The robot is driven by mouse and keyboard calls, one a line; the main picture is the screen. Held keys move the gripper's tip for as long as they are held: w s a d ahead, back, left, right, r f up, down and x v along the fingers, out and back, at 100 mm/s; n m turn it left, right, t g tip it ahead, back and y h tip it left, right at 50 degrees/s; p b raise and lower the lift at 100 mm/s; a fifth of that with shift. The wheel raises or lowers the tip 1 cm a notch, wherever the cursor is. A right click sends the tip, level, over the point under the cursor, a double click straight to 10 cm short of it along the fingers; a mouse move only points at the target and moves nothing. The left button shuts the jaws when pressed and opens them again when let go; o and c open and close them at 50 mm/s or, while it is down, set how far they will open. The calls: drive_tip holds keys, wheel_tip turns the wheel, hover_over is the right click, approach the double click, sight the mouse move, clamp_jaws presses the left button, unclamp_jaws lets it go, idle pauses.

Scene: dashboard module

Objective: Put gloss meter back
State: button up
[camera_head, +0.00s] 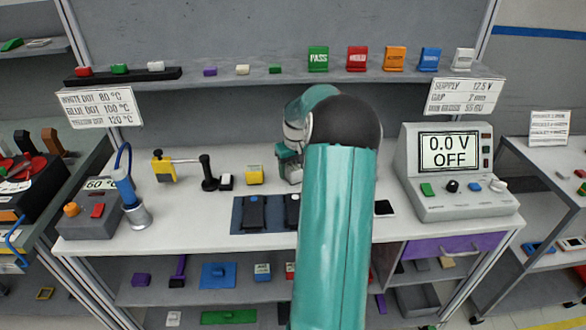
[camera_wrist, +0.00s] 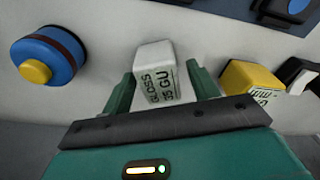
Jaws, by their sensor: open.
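A small white block marked "GLOSS 35 GU", the gloss meter (camera_wrist: 154,72), stands on the pale bench top in the wrist view. My gripper (camera_wrist: 160,88) is open, with one teal finger on each side of the meter. Whether either finger touches the meter I cannot tell. In the head view my gripper (camera_head: 289,163) is low over the back of the bench, partly behind my own arm. I cannot make out the meter in that view.
A yellow block (camera_wrist: 255,82) and a blue round device with a yellow button (camera_wrist: 45,58) flank the meter. A blue mat (camera_head: 243,218) with dark devices lies in front. A supply unit (camera_head: 455,172) stands right. The shelf (camera_head: 290,77) above holds colored blocks.

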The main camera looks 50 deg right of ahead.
sight(294, 169)
wheel_tip(294, 169, up, 12)
drive_tip(key=s, duration=0.1)
drive_tip(key=shift+s+a, duration=0.15)
drive_tip(key=shift+a, duration=0.15)
drive_tip(key=a+r+n+t, duration=0.1)
drive_tip(key=a+r, duration=0.2)
drive_tip(key=a, duration=0.7)
drive_tip(key=w+a+r+n+h, duration=0.1)
drive_tip(key=a+r, duration=0.2)
drive_tip(key=a, duration=0.6)
drive_tip(key=a+r+n+t, duration=0.1)
drive_tip(key=a+r, duration=0.2)
drive_tip(key=a, duration=0.7)
drive_tip(key=s+a+f+n+t, duration=0.1)
drive_tip(key=s+a, duration=0.6)
drive_tip(key=a, duration=0.2)
drive_tip(key=s+a+f+n+t+y, duration=0.1)
drive_tip(key=s+a+f, duration=0.1)
drive_tip(key=s+a, duration=0.4)
drive_tip(key=a, duration=0.4)
drive_tip(key=shift+s+f+y, duration=0.15)
drive_tip(key=shift+s+y, duration=0.15)
drive_tip(key=shift+s, duration=0.1)
drive_tip(key=shift+s, duration=0.1)
